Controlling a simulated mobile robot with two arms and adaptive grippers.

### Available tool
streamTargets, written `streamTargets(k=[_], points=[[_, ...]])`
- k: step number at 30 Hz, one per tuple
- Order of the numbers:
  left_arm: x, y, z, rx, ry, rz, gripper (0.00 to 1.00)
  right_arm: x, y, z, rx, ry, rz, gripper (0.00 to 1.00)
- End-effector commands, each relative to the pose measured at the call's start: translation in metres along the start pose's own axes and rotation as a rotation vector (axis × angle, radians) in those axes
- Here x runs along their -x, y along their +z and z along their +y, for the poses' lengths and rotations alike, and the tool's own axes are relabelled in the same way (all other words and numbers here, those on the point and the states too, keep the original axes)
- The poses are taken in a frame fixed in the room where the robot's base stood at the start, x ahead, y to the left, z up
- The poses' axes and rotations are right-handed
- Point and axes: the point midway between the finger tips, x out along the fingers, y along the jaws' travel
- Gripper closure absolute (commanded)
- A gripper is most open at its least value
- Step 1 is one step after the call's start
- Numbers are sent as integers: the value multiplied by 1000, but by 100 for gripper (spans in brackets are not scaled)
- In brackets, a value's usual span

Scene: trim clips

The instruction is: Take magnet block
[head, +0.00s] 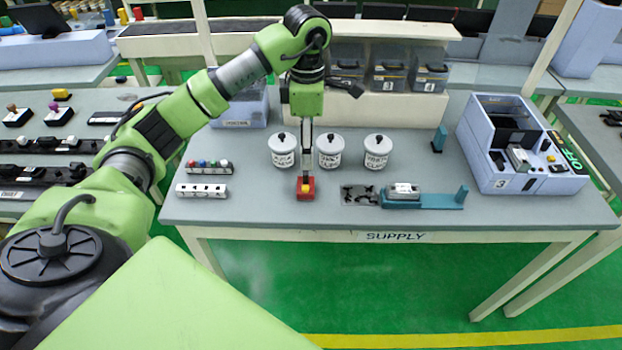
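A small red block with a yellow part on it (306,192), which looks like the magnet block, sits near the front edge of the grey supply table (330,213). My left gripper (305,172) points straight down just above and behind this block. Its narrow fingers end at or close to the block's top. I cannot tell whether they touch it or how far apart they are. My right gripper is not in view.
White lidded jars (330,150) stand close to the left gripper. Left are a strip with coloured knobs (209,167) and a white strip (202,190). Right are a dark tray (359,195), a teal fixture (440,201) and a blue-grey machine (520,150). Dark bins (388,75) stand behind.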

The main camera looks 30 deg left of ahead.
Motion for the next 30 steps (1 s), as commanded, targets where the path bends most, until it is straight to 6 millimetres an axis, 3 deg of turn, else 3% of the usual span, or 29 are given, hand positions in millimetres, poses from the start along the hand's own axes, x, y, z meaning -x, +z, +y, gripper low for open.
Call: streamTargets(k=[6,9,15,20,25,30], points=[[-44,-1,-2,-2,-6,1,39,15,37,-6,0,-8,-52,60],[-58,0,-2,-1,-5,-1,39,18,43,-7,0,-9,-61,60],[-71,0,-2,-1,-2,-2,39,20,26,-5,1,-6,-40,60],[-87,-2,-5,-2,-6,-2,39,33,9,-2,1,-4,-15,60],[-111,-3,-6,-1,-5,-3,39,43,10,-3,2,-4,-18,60],[-122,-3,-5,-2,-2,-5,39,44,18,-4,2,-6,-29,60]])
